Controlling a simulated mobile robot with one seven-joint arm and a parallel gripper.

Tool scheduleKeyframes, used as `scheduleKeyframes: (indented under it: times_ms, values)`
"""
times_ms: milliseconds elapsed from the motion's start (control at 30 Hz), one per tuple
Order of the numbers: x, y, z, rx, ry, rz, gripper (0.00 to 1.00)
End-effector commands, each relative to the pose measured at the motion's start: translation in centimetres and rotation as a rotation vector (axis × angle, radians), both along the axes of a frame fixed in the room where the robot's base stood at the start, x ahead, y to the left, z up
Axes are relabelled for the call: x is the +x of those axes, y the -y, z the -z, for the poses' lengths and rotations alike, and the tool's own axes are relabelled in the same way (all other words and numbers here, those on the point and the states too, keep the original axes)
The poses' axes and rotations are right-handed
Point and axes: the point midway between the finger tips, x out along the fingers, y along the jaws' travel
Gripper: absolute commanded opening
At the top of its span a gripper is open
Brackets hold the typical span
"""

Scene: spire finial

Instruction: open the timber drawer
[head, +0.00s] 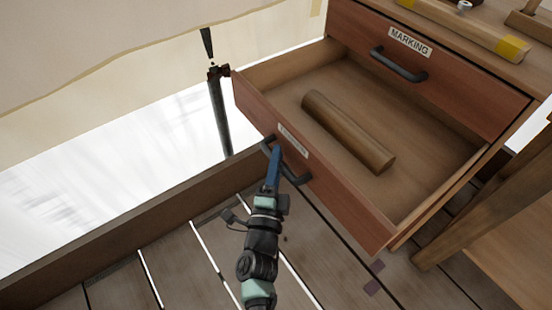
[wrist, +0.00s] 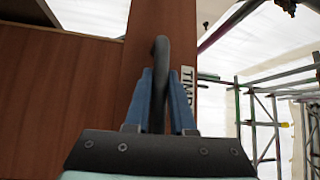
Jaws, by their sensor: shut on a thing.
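The timber drawer (head: 345,200) is pulled well out of the cabinet, and its inside shows in the head view. A brown wooden cylinder (head: 347,131) lies in it. A dark bar handle (head: 294,179) is on its red-brown front, below a pale label. My gripper (head: 276,153) is shut on this handle, with its blue fingers at the handle's left part. In the wrist view the handle (wrist: 160,70) stands between the two blue fingers (wrist: 160,100).
The marking drawer (head: 420,70) above is shut and has its own handle. A wooden piece with yellow ends (head: 465,27) lies on the cabinet top. A wooden beam (head: 490,205) stands at the right. A low timber edge board (head: 130,225) runs along the plank floor.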

Motion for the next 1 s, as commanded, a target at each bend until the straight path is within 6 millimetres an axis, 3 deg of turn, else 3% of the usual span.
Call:
scheduleKeyframes:
  times_ms: [433, 467, 600, 1000]
  values:
    - [-0.01, 0.07, -0.01, -0.001, 0.000, 0.001, 0.00]
    - [-0.01, 0.07, -0.01, -0.001, 0.000, 0.001, 0.24]
    - [-0.01, 0.06, -0.01, -0.001, 0.000, 0.001, 0.49]
    - [-0.49, -0.07, 0.04, -0.001, 0.000, 0.000, 0.52]
